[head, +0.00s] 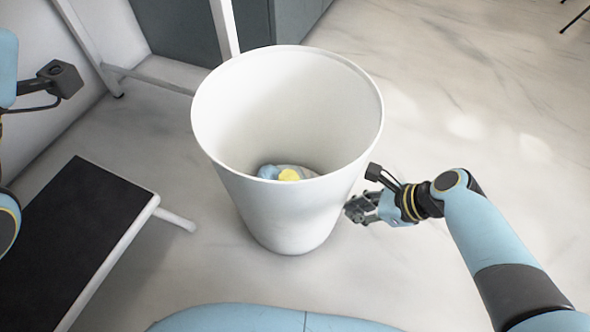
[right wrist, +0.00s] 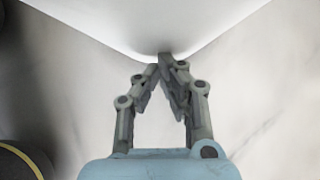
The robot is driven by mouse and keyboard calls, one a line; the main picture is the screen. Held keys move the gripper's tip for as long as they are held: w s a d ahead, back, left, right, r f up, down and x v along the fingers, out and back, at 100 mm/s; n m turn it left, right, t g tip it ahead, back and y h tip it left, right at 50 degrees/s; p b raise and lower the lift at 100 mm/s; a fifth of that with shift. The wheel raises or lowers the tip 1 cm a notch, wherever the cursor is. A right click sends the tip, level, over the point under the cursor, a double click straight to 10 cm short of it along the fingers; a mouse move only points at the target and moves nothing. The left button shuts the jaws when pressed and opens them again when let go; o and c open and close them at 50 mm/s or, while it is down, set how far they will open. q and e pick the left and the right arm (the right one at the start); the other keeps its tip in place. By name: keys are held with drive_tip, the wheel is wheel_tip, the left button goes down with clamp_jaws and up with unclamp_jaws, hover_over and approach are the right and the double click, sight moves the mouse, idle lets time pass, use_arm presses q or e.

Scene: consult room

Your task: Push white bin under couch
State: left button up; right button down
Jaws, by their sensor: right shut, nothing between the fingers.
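The white bin (head: 280,205) stands upright on the floor in the middle of the head view, with a blue item and a yellow item inside at the bottom. My right gripper (head: 350,210) is shut and empty, low at the bin's right side. In the right wrist view the shut fingertips (right wrist: 165,60) are at the edge of the bin's white wall (right wrist: 150,25); I cannot tell whether they touch it. My left gripper is not in view; only part of the left arm shows at the left edge. I cannot make out which piece is the couch.
A black-topped step with white legs (head: 80,235) stands at the left. A white metal frame (head: 150,80) and a dark grey cabinet (head: 180,30) are behind the bin. The pale marble floor (head: 480,120) is open to the right.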

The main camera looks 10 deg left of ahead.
drive_tip(key=shift+w+a, duration=0.35)
drive_tip(key=shift+a, duration=0.8)
drive_tip(key=shift+w+a, duration=0.35)
drive_tip(key=shift+a, duration=0.8)
drive_tip(key=shift+w+a, duration=0.35)
drive_tip(key=shift+a, duration=0.8)
drive_tip(key=shift+w+a+r, duration=0.1)
drive_tip(key=shift+w+a, duration=0.2)
drive_tip(key=shift+a, duration=0.55)
drive_tip(key=shift+w+a, duration=0.25)
drive_tip(key=shift+a, duration=0.6)
drive_tip(key=shift+w+a+r, duration=0.1)
drive_tip(key=shift+w+a, duration=0.2)
drive_tip(key=shift+a, duration=0.55)
drive_tip(key=shift+d, duration=0.1)
drive_tip(key=shift+s+d+p, duration=0.15)
drive_tip(key=shift+d+p, duration=0.2)
drive_tip(key=shift+p, duration=0.05)
drive_tip(key=d, duration=0.1)
drive_tip(key=s+d+p, duration=0.1)
drive_tip(key=d, duration=0.2)
drive_tip(key=shift+s+d+f+p, duration=0.1)
drive_tip(key=shift+s+d+p, duration=0.05)
drive_tip(key=shift+s+p, duration=0.15)
drive_tip(key=shift+s+d+f, duration=0.1)
drive_tip(key=shift+d, duration=0.35)
drive_tip(key=shift+d, duration=0.1)
